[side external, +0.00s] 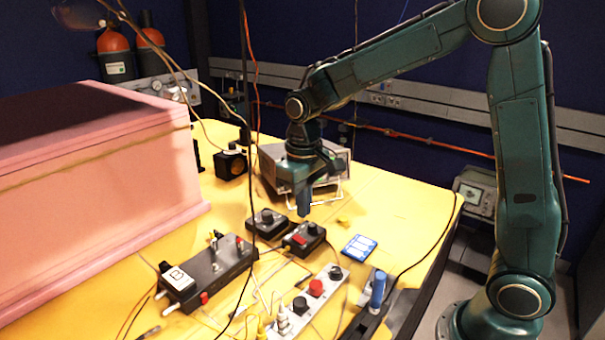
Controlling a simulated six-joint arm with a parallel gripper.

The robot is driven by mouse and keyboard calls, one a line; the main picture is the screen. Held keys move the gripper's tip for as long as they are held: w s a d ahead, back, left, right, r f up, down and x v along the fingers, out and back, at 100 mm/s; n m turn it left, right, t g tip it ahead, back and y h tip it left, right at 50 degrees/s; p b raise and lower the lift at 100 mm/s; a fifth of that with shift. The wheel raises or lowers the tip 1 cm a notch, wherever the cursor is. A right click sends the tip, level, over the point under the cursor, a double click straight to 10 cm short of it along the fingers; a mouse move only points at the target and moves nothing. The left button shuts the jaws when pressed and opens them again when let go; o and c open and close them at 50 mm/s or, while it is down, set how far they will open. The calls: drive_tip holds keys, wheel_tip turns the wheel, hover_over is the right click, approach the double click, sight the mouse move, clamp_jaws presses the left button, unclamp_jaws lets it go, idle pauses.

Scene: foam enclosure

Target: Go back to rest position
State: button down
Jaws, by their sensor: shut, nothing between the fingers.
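My gripper (304,205) hangs from the wrist of my green arm and points down over the yellow table (405,215). Its fingers are shut with nothing between them. The fingertips are close above the two small black control boxes, behind and to the right of them in the picture. Whether the tips touch anything below cannot be told from this angle. My arm reaches in from the right, with its elbow high at the top right.
A pink foam box (95,165) fills the left. Black boxes (267,221), a long black box (215,270), a power strip (310,305) and loose cables crowd the front. A blue card (359,247) lies at right. A grey instrument (270,165) stands behind my gripper. Cables hang across the view.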

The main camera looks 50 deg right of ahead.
drive_tip(key=shift+r, duration=0.1)
idle(0.3)
drive_tip(key=s+r+t, duration=0.2)
drive_tip(key=s+r, duration=0.2)
drive_tip(key=s, duration=0.6)
drive_tip(key=s+d+r+t, duration=0.1)
drive_tip(key=s+r+t, duration=0.2)
drive_tip(key=s, duration=0.8)
drive_tip(key=shift+d+r+t, duration=0.15)
drive_tip(key=shift+r+t, duration=0.15)
drive_tip(key=shift+r, duration=0.8)
drive_tip(key=shift+w, duration=0.1)
